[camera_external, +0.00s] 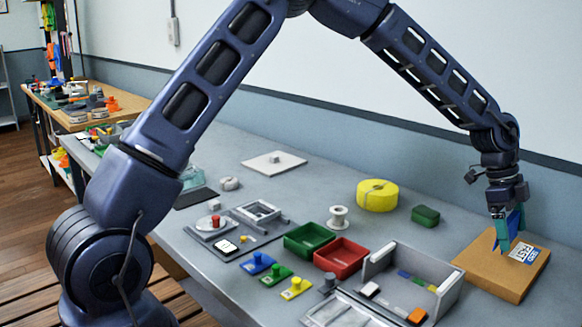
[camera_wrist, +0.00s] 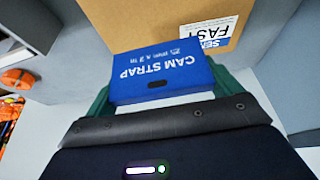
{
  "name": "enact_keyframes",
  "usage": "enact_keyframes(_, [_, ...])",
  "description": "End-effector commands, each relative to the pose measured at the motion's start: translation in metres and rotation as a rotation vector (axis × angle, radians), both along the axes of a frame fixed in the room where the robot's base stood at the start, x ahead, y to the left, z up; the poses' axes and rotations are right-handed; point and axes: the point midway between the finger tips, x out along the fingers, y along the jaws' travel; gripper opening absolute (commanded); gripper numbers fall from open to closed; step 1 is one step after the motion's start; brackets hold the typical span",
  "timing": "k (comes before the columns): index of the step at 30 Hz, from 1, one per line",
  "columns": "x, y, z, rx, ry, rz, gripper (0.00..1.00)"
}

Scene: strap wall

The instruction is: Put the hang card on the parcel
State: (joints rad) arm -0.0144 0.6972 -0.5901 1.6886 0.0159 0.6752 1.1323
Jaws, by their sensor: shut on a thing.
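The hang card (camera_wrist: 165,75) is blue with white "CAM STRAP" lettering and a dark slot, and reads upside down in the wrist view. My gripper (camera_wrist: 163,88) is shut on it, with a green finger at each side. In the external view my gripper (camera_external: 506,234) points down over the parcel (camera_external: 487,270), a brown cardboard box at the right of the bench. Only slivers of blue card (camera_external: 521,218) show around the fingers there. The parcel also shows beyond the card in the wrist view (camera_wrist: 130,22). I cannot tell whether the card touches the parcel.
A white and blue label (camera_external: 524,253) is on the parcel's top. A grey open-topped box (camera_external: 449,294) stands left of the parcel. A green block (camera_external: 425,215) and a yellow strap roll (camera_external: 377,195) lie farther back. Green (camera_external: 308,240) and red (camera_external: 341,257) bins are mid-bench.

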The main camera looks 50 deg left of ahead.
Motion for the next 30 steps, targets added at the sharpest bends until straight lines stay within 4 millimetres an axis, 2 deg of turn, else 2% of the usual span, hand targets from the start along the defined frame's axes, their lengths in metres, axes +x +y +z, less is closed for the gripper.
enact_keyframes(5, [0.000,0.000,-0.008,0.000,0.000,0.000,0.69])
enact_keyframes(15, [0.000,0.000,-0.047,0.000,0.001,0.001,0.69])
enact_keyframes(26, [0.000,0.000,-0.050,0.000,0.000,0.001,0.69])
enact_keyframes(27, [0.000,0.000,-0.050,0.000,0.000,0.001,0.94])
enact_keyframes(28, [0.000,0.000,-0.050,0.000,-0.001,0.001,1.00])
enact_keyframes(30, [0.000,0.000,-0.050,0.000,-0.001,0.001,1.00])
